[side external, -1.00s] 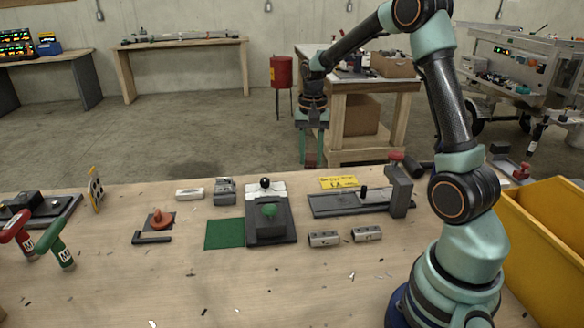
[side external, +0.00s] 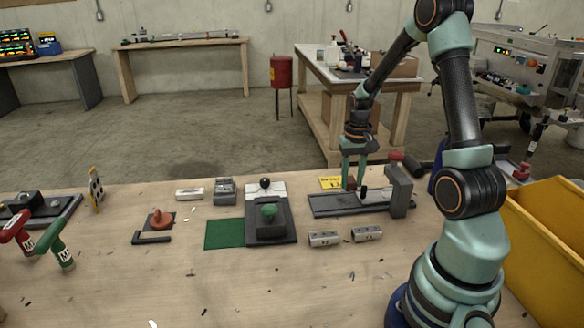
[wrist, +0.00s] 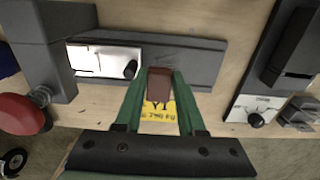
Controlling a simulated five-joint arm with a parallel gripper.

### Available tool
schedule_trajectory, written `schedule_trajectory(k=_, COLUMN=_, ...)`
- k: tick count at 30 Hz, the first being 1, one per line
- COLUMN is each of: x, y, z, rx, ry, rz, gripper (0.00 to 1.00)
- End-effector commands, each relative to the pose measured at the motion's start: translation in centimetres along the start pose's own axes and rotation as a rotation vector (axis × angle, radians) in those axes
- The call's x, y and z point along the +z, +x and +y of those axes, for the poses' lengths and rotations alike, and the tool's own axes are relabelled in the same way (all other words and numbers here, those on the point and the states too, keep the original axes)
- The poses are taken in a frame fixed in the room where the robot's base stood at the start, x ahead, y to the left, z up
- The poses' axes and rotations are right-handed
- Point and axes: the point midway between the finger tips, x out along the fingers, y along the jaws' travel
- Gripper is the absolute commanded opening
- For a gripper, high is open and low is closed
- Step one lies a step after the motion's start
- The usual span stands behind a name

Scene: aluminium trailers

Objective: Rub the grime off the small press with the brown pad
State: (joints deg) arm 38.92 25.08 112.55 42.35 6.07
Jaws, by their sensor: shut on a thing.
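The small press (side external: 400,188), as I take it, is the grey device with a long flat base, an upright post and a red knob at the right of the bench. In the wrist view its base (wrist: 195,60) carries a bright metal plate (wrist: 100,60) with a black knob. Grime is not clearly visible on it. My gripper (side external: 353,186) is shut on the brown pad (wrist: 160,85), which sits between the green fingers. The pad is over or beside the back edge of the base; I cannot tell whether it touches.
A yellow label (side external: 331,182) lies behind the base. Two metal blocks (side external: 324,239) lie in front. A grey fixture with a green knob (side external: 270,211) and a green mat (side external: 225,234) are to the left. A yellow bin (side external: 545,235) stands at right. The front bench is mostly clear.

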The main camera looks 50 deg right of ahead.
Motion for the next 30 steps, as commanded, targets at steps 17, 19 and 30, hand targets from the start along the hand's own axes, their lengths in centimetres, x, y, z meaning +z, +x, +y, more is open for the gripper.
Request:
schedule_trajectory(k=17, x=0.0, y=4.6, z=-1.5, rx=0.0, ry=-0.003, rz=-0.001, gripper=0.0)
schedule_trajectory(k=19, x=0.0, y=4.6, z=-2.1, rx=0.0, ry=-0.003, rz=0.0, gripper=0.0)
schedule_trajectory(k=30, x=0.0, y=4.6, z=-2.6, rx=0.0, ry=0.004, rz=-0.001, gripper=0.0)
